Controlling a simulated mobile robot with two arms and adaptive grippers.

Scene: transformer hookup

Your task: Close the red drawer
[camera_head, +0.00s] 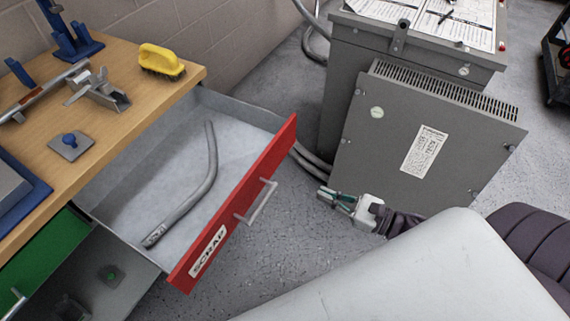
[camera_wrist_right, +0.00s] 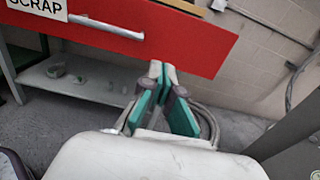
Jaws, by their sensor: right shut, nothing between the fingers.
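The red drawer (camera_head: 233,207) is pulled out from under the wooden workbench. A bent grey pipe (camera_head: 190,190) lies inside it. Its red front has a silver handle (camera_head: 257,202) and a white SCRAP label. In the right wrist view the red front (camera_wrist_right: 180,38) spans the top, with the handle (camera_wrist_right: 105,27) at upper left. My right gripper (camera_head: 326,194) is shut and empty, to the right of the drawer front and apart from it in the head view. In the right wrist view its green-padded fingertips (camera_wrist_right: 162,72) show near the front's lower edge; contact cannot be told. My left gripper is not in view.
The workbench (camera_head: 118,50) holds a yellow brush (camera_head: 161,61) and metal tools. A green drawer (camera_head: 45,254) is below it at left. A grey transformer cabinet (camera_head: 425,135) stands right of the drawer, close behind my right gripper. Grey floor lies between.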

